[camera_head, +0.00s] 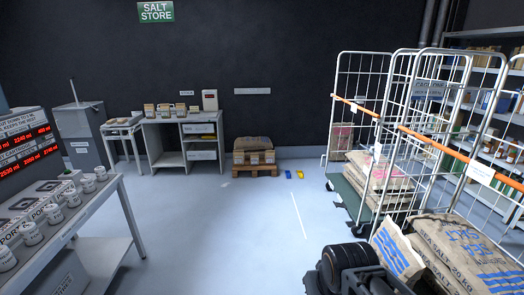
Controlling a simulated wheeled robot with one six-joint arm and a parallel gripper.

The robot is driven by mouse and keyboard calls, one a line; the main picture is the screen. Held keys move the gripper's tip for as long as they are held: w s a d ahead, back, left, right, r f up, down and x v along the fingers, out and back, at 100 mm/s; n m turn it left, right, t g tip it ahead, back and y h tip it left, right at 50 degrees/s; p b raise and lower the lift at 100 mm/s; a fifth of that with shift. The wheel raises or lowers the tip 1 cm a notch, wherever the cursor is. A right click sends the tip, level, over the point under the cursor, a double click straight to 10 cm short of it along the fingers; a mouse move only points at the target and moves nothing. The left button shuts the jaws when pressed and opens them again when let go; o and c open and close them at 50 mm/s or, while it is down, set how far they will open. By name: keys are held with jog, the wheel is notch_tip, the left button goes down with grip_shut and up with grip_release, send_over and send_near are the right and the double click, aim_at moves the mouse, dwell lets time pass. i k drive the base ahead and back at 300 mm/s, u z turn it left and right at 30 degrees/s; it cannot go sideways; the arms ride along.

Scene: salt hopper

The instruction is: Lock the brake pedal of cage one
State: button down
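Two wire roll cages stand on the right. The farther cage (338,118) has an orange strap across its front, a green base (347,196) and brown sacks (385,178) on it. The nearer cage (505,207) also has an orange strap and holds large sea salt sacks (455,255). A sign (440,90) beginning "CAGE" shows behind the mesh; its number is not readable. I cannot make out a brake pedal. Dark parts of my arm show at the bottom right; my gripper's fingers are not visible.
A blue piece (288,174) and a yellow piece (300,174) lie on the floor left of the farther cage. A bench (130,222) with jars is at left. The middle floor is clear.

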aim_at(342, 205)
jog(key=i, duration=2.25)
jog(key=z, duration=0.75)
jog(key=i, duration=2.2)
jog(key=z, duration=0.55)
jog(key=i, duration=0.3)
jog(key=z, duration=0.15)
